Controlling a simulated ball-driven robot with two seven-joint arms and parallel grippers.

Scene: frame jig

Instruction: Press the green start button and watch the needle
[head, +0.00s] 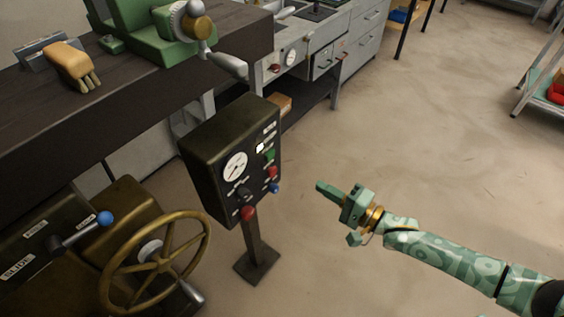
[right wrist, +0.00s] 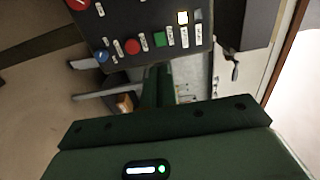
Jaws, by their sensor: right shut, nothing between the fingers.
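The green start button (head: 269,154) is on the right side of a dark control box (head: 205,150) on a post. My left gripper is not in view.
A lit white lamp (head: 260,148) is above the green button. Red and blue buttons sit below, with a larger red knob (head: 248,213) at the bottom. A brass handwheel (head: 155,262) stands left of the post, and a dark workbench (head: 130,90) behind.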

